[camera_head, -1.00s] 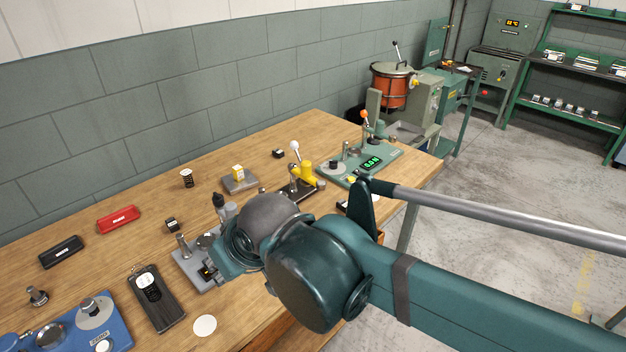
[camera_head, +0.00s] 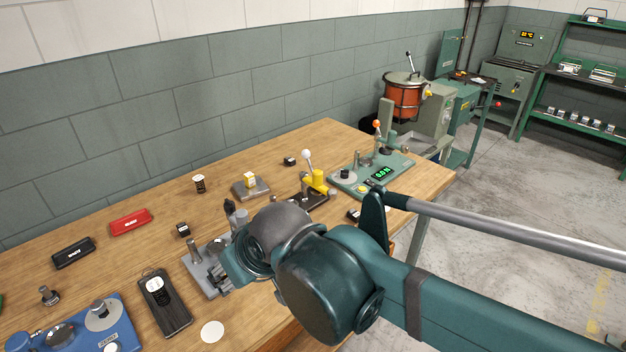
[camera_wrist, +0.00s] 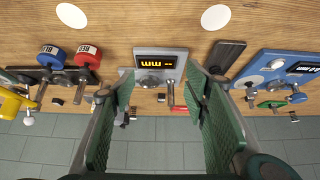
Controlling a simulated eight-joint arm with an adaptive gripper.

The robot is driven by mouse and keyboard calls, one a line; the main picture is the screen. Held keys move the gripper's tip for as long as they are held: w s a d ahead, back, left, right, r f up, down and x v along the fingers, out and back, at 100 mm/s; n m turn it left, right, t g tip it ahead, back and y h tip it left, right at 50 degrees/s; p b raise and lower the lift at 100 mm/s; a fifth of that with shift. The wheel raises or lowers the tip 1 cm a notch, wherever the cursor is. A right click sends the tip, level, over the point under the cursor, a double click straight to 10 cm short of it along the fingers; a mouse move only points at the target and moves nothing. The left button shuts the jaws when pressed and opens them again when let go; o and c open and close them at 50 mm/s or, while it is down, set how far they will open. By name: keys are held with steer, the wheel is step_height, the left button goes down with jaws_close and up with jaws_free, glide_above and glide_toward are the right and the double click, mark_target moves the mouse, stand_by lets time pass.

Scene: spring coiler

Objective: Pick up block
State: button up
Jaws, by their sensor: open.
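Several small blocks are in view, and I cannot tell which one the task means. A small dark block with a pale mark (camera_head: 183,230) lies on the table behind the grey device. A yellow and white block (camera_head: 249,180) sits on a metal plate. Another small dark block (camera_head: 290,161) lies farther back. In the wrist view a small dark block (camera_wrist: 161,97) shows between the fingers, beyond the grey device. My gripper (camera_wrist: 154,92) is open and empty, its green-padded fingers apart above the table. In the head view my arm's joint hides most of it.
The grey device (camera_wrist: 158,63) with a lit display stands between my fingers in the wrist view. A blue device (camera_head: 95,325), a black meter (camera_head: 165,303), a red case (camera_head: 130,221) and a yellow lever press (camera_head: 318,180) stand around. The wall bounds the table's back.

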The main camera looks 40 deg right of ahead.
steer(key=shift+r, duration=2.55)
steer(key=w+d+r+m+g+h+p, duration=0.1)
steer(key=w+d+r+m+p, duration=0.2)
steer(key=d, duration=0.4)
steer(key=w+d+r+m+g+p, duration=0.1)
steer(key=w+d+m+g+p, duration=0.15)
steer(key=d+m+p, duration=0.35)
steer(key=d+m+g+p, duration=0.1)
steer(key=d+m+p, duration=0.1)
steer(key=d, duration=0.6)
steer(key=d+f+m+g+p, duration=0.1)
steer(key=d+m+p, duration=0.1)
steer(key=d, duration=0.6)
steer(key=d+m+g+p, duration=0.1)
steer(key=d+p, duration=0.3)
steer(key=d, duration=0.4)
steer(key=shift+f+m, duration=0.4)
steer(key=shift+m, duration=0.5)
steer(key=s+d+f+m+y+p, duration=0.1)
steer(key=s+d+f+m+p, duration=0.15)
steer(key=d, duration=0.35)
steer(key=shift+g, duration=0.35)
steer(key=shift+s+d+f, duration=0.1)
steer(key=shift+d+f, duration=0.05)
steer(key=shift+f, duration=3.5)
